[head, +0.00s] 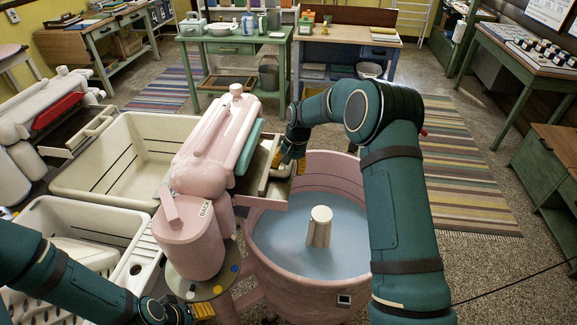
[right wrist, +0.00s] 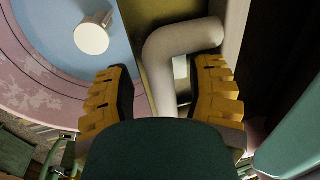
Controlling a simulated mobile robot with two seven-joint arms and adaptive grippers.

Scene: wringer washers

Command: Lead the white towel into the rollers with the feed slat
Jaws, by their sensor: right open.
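The pink wringer (head: 213,150) stands over the pink tub (head: 305,285), with a teal roller part (head: 248,147) on its right side. Beside it a board carries a cream bar (head: 268,165), which looks like the feed slat. My right gripper (head: 287,160) is at its far end. In the right wrist view my yellow fingers (right wrist: 165,78) are open on either side of a cream bent handle (right wrist: 180,42); contact is unclear. My left gripper (head: 200,310) is low beside the wringer post, mostly cut off. I cannot make out the white towel for certain.
The tub holds bluish water around a cream agitator (head: 319,228). Cream rinse tubs (head: 85,190) and a second, white wringer (head: 40,110) stand on the left. A green table (head: 235,50) stands behind. The floor to the right is open, with a striped rug (head: 460,170).

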